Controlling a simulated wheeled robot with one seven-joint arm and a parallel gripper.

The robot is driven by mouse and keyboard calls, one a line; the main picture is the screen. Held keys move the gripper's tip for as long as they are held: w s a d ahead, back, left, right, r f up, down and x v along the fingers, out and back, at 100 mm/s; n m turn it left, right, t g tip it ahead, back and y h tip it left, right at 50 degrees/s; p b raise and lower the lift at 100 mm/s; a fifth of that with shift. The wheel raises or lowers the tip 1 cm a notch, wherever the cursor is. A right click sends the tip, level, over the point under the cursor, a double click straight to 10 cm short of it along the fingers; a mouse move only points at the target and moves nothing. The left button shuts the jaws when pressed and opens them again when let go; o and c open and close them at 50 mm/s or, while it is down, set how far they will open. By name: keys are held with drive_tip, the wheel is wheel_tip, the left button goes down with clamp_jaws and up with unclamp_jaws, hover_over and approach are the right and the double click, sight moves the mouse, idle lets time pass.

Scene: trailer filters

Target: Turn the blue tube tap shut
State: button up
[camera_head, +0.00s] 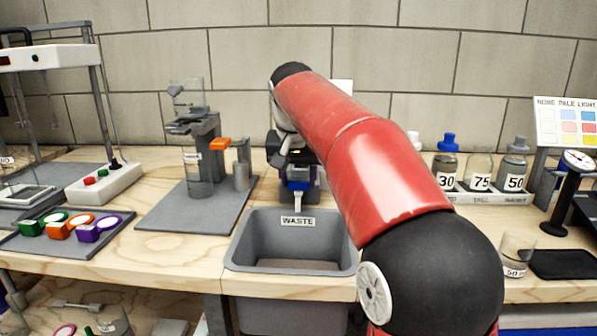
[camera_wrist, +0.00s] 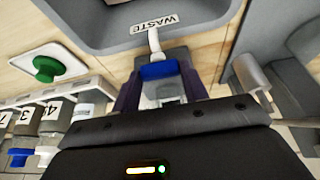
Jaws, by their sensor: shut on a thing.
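The blue tube tap (camera_head: 298,186) is at the back edge of the grey waste bin (camera_head: 250,262), with a white spout (camera_head: 297,201) pointing down toward the bin. My gripper (camera_head: 300,182) reaches it from above and behind, and my red arm covers much of the area to its right. In the wrist view, the blue tap (camera_wrist: 159,70) sits between the two dark fingers of my gripper (camera_wrist: 160,80), which are shut on it. The white spout (camera_wrist: 154,42) runs from it toward the bin's WASTE label. The exact turn of the tap's handle cannot be told.
A stand with a glass cylinder (camera_head: 197,172) and an orange lever (camera_head: 220,144) is close on the left. A rack of bottles (camera_head: 480,195) is on the right. A beaker (camera_head: 516,255) stands near the front right. Coloured blocks lie on a mat (camera_head: 60,251) at the left.

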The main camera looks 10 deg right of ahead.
drive_tip(key=o, duration=1)
drive_tip(key=shift+r, duration=0.1)
drive_tip(key=p+v, duration=0.1)
drive_tip(key=v, duration=0.6)
drive_tip(key=shift+s+r+p, duration=0.2)
drive_tip(key=shift+r+p, duration=0.1)
drive_tip(key=shift+p, duration=0.05)
